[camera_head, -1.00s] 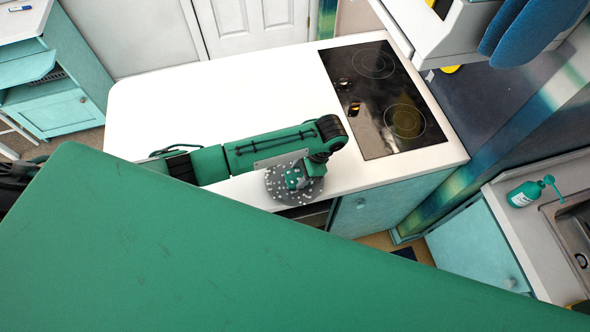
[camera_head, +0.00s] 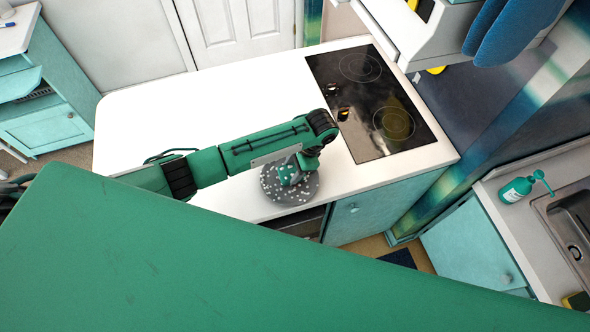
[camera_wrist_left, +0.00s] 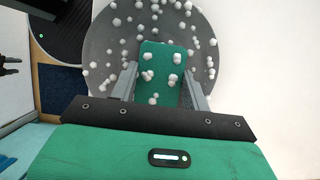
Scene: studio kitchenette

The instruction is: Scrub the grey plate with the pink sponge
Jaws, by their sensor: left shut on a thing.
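The grey plate (camera_head: 300,192) is round, lies on the white counter near its front edge and carries many small white balls. In the left wrist view the plate (camera_wrist_left: 105,50) fills the upper middle. The sponge looks teal green, not pink; this block (camera_wrist_left: 158,95) sits between the fingers of my left gripper (camera_wrist_left: 161,82), over the plate. My left gripper (camera_head: 291,172) is shut on it, with several white balls on its top. I cannot tell whether the sponge's underside touches the plate. My right gripper is not in view.
The white counter (camera_head: 210,110) is bare behind my arm. A black cooktop (camera_head: 372,100) lies right of the plate. A green pump bottle (camera_head: 517,190) stands by the sink (camera_head: 570,220) at the right. A teal cabinet (camera_head: 45,125) stands at the far left.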

